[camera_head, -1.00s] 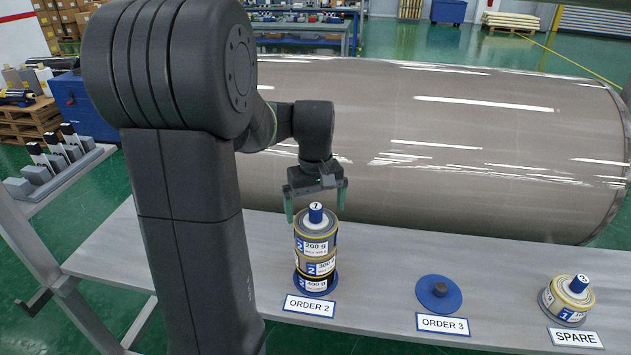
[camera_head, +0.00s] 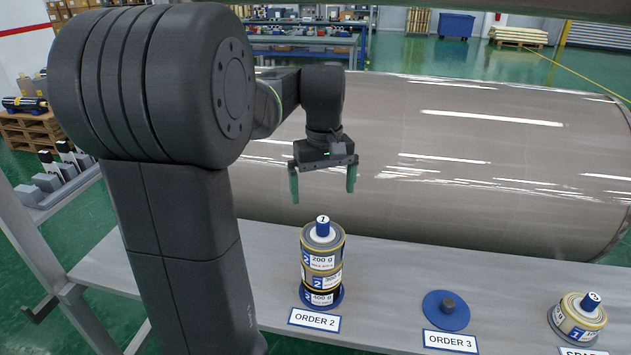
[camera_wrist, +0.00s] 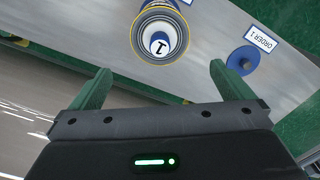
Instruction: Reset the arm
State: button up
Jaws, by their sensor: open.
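My gripper (camera_head: 323,186) is open and empty, with its two green fingers pointing down, above and apart from the stack at ORDER 2. In the wrist view my gripper (camera_wrist: 158,85) shows its fingers spread wide. The stack of wrapped rolls (camera_head: 321,262) stands upright on a blue base beside the ORDER 2 sign (camera_head: 314,319). Its labels read 200 g and 400 g, with the middle one partly legible. A blue knob marked 1 tops the stack. The stack top (camera_wrist: 160,40) also shows in the wrist view, beyond the fingers.
A roll (camera_head: 578,318) sits at the right, by the SPARE sign. An empty blue base (camera_wrist: 243,61) shows at ORDER 1 in the wrist view. A large grey cylinder (camera_head: 480,150) lies behind the shelf (camera_head: 385,270).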

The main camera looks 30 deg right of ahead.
aim_at(323, 219)
jog(key=shift+f, duration=0.1)
notch_tip(323, 219, down, 14)
jog(key=shift+f, duration=0.1)
notch_tip(323, 219, up, 2)
jog(key=shift+w+p, duration=0.1)
jog(key=shift+p, duration=0.55)
jog(key=shift+r+p, duration=0.3)
jog(key=shift+r, duration=0.3)
jog(key=shift+f, duration=0.15)
